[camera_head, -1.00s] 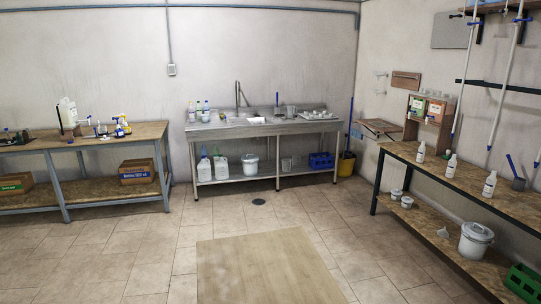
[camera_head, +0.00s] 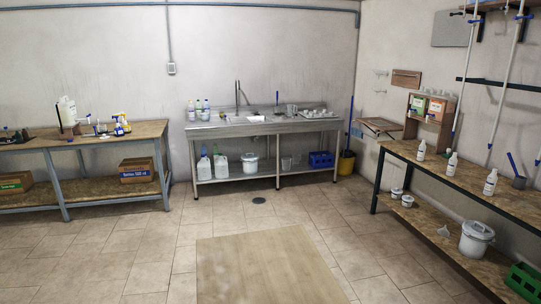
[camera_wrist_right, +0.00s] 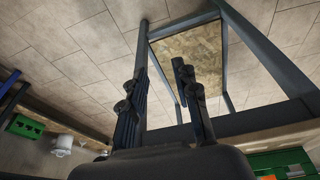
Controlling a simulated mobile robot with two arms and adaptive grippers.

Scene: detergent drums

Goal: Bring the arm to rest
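My right gripper (camera_wrist_right: 160,68) shows in the right wrist view, with its two dark fingers spread apart. I see nothing between the fingers. Past them are a dark table frame (camera_wrist_right: 235,60), a wood-chip board (camera_wrist_right: 190,55) and tiled floor. I cannot tell how far the gripper is from the frame. Neither arm shows in the head view, and my left gripper is not in view.
In the head view, a bench (camera_head: 455,185) with several white bottles runs along the right wall. A white bucket (camera_head: 475,240) and a green crate (camera_head: 524,280) are on its lower shelf. A steel sink table (camera_head: 262,128) stands at the back. The middle floor is clear.

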